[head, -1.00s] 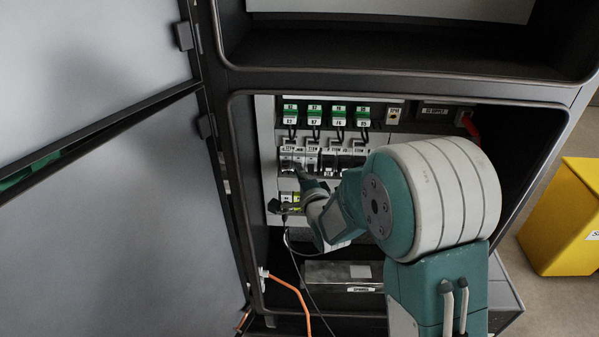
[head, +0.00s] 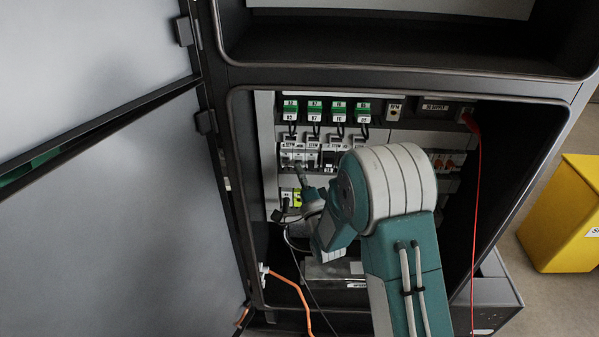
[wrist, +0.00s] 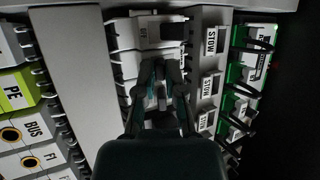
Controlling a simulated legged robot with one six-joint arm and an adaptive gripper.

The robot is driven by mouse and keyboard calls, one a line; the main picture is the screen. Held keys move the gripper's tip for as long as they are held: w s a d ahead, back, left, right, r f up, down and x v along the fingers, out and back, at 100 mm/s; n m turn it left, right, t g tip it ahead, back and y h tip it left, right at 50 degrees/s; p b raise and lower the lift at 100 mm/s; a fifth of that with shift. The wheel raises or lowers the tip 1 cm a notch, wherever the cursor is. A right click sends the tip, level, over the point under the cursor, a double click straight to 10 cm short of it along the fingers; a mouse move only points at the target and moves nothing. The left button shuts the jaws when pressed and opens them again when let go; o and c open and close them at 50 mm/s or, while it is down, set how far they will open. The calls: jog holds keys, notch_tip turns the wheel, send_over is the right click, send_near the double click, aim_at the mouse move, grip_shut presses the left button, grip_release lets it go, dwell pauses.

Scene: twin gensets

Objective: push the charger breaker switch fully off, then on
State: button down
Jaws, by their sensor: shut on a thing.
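The row of breakers (head: 300,153) sits on the cabinet's back panel, below the green relays. My gripper (head: 300,172) reaches up to the left part of this row in the head view. In the wrist view my gripper (wrist: 160,68) has its dark fingers close together over the white breakers (wrist: 122,62). It is shut on a small part at the breaker front, apparently a breaker switch. The fingers hide that part, so I cannot tell its on or off position. A dark switch (wrist: 172,31) shows on the breaker just above the fingertips.
Green relays (head: 314,109) stand above the breakers. Terminal blocks, one yellow-green (head: 297,197), sit below. A red cable (head: 476,200) hangs at the right and an orange cable (head: 290,283) low left. The open cabinet door (head: 110,220) bounds the left. A yellow box (head: 565,215) stands outside, right.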

jog(key=c, duration=0.7)
grip_release()
jog(key=shift+f, duration=0.3)
jog(key=shift+c, duration=0.2)
jog(key=shift+r, duration=0.1)
jog(key=v, duration=1.2)
